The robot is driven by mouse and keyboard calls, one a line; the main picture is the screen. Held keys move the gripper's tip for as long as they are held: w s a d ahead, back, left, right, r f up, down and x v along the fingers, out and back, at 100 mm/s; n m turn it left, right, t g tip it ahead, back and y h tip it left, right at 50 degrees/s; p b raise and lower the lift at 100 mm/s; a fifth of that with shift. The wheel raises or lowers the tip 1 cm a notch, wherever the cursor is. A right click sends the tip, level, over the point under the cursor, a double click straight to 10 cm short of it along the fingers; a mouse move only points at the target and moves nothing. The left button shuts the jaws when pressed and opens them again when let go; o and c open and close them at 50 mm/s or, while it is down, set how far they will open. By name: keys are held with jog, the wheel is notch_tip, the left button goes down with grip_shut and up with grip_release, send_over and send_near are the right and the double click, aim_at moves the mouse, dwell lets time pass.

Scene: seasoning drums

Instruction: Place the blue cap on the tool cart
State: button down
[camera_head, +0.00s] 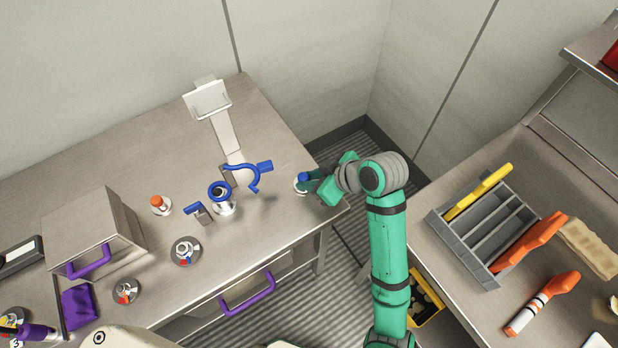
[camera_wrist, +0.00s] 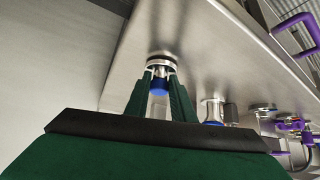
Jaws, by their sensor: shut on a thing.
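My gripper (camera_head: 312,182) is at the right end of the left metal table (camera_head: 245,120), its fingers shut on a small blue cap (camera_head: 304,177). In the wrist view the blue cap (camera_wrist: 159,88) sits between the two green fingers, on a small metal fitting with a round base (camera_wrist: 161,60). That base appears to rest on the table top; I cannot tell whether the cap is loose from the fitting. A steel work surface (camera_head: 430,240) with tools on it, likely the tool cart, stands at the right.
A blue hooked tool (camera_head: 243,175) and a blue-ringed fitting (camera_head: 220,196) stand left of my gripper. An orange-capped fitting (camera_head: 160,204) is farther left. The right surface bears a grey divided tray (camera_head: 478,235) and an orange-handled tool (camera_head: 543,304). A floor gap separates the surfaces.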

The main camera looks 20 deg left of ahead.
jog(key=shift+d, duration=0.2)
jog(key=shift+f, duration=0.25)
jog(key=c, duration=1.5)
grip_release()
jog(key=shift+d+r, duration=0.15)
jog(key=shift+r, duration=0.35)
jog(key=v, duration=1.1)
jog(key=shift+s+d+r, duration=0.1)
